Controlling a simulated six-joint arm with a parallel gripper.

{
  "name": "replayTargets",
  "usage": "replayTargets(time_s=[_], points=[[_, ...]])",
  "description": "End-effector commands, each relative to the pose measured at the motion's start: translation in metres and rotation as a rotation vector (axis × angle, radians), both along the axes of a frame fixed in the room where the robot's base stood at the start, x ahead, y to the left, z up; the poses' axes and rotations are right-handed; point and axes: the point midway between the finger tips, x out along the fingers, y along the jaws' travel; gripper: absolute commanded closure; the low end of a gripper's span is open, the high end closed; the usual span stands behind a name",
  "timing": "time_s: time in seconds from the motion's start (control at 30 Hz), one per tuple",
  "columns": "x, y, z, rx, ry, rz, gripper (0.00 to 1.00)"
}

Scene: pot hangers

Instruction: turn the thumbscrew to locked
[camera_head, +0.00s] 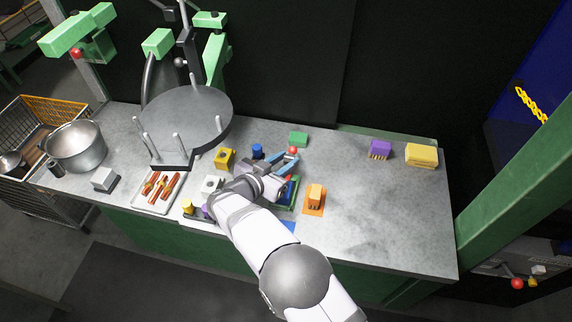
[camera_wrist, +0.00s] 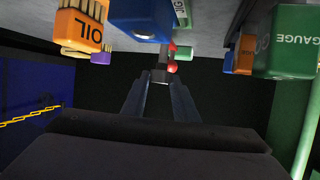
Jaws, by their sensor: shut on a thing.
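My gripper (camera_wrist: 160,84) has its two dark fingers closed around a small dark piece with a red ball at its end. I take this piece for the thumbscrew (camera_wrist: 173,68); its lock marking cannot be read. In the head view my gripper (camera_head: 278,184) is low over the front middle of the bench, beside a red spot that seems to be the same knob (camera_head: 288,178). My wrist and forearm cover much of the fixture there.
An orange OIL box (camera_head: 315,196) stands close right of my gripper. A yellow block (camera_head: 225,158), grey round stand (camera_head: 185,112), tray of red-brown sticks (camera_head: 160,188) and pot (camera_head: 76,146) are left. The bench's right side is mostly clear.

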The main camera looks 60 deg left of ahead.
Motion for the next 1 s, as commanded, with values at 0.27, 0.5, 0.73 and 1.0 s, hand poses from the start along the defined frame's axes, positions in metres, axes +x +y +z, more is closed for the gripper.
replayTargets(time_s=[0.27, 0.5, 0.73, 1.0], points=[[-0.0002, 0.003, -0.0003, 0.006, -0.003, -0.089, 0.96], [0.0, 0.0033, 0.0018, 0.004, -0.004, -0.123, 0.96], [0.0005, 0.003, 0.0034, 0.004, -0.005, -0.129, 0.96], [0.0011, 0.0029, 0.0038, 0.004, -0.006, -0.131, 0.62]])
